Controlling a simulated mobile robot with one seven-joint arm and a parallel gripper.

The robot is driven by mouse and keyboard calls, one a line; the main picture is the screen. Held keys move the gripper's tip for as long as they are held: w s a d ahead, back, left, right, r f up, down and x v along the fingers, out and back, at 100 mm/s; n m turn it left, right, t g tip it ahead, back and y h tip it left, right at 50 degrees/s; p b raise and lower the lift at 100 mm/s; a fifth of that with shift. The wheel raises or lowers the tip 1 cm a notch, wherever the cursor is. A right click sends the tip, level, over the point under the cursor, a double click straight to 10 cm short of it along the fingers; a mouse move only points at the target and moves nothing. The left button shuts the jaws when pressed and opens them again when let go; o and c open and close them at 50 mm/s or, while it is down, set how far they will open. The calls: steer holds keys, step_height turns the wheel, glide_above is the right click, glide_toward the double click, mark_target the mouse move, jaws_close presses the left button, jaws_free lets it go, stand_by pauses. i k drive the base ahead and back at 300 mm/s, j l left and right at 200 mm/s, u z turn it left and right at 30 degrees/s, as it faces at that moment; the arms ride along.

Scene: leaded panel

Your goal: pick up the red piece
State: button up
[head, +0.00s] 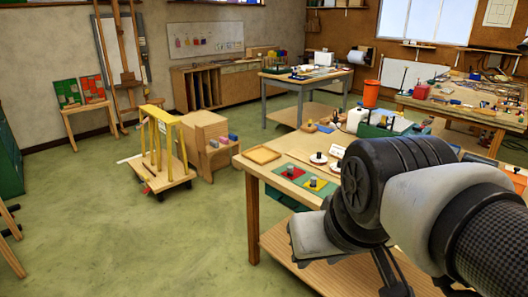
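A small red piece (290,173) with a grey knob lies flat on the near left part of the wooden workbench. It lies on a green area, beside a yellow piece (318,187) that also has a grey knob. My arm comes in from the right and covers the right part of the bench. Dark thin parts below the arm at the lower edge may belong to my gripper, but its fingertips do not show clearly. I cannot tell whether it is open or shut. The red piece is to the left of my arm, with nothing touching it.
A shallow wooden tray (262,155) lies behind the red piece. A wooden trolley with a yellow frame (160,150) stands left. Green floor (150,240) is clear in front.

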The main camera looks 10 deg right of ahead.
mark_target(292, 173)
steer(key=z, duration=2.05)
steer(key=u, duration=1.75)
steer(key=i+j+z, duration=0.25)
steer(key=i+j, duration=0.2)
steer(key=i+j+z, duration=0.2)
steer(key=i+j, duration=0.4)
steer(key=i+j+z, duration=0.25)
steer(key=i+j, duration=0.25)
steer(key=j, duration=0.15)
steer(key=i+j, duration=0.1)
steer(key=j, duration=0.25)
steer(key=i+j+z, duration=0.1)
steer(key=j, duration=0.25)
steer(key=i+j, duration=0.15)
steer(key=j, duration=0.2)
steer(key=i+j+z, duration=0.1)
steer(key=j, duration=0.3)
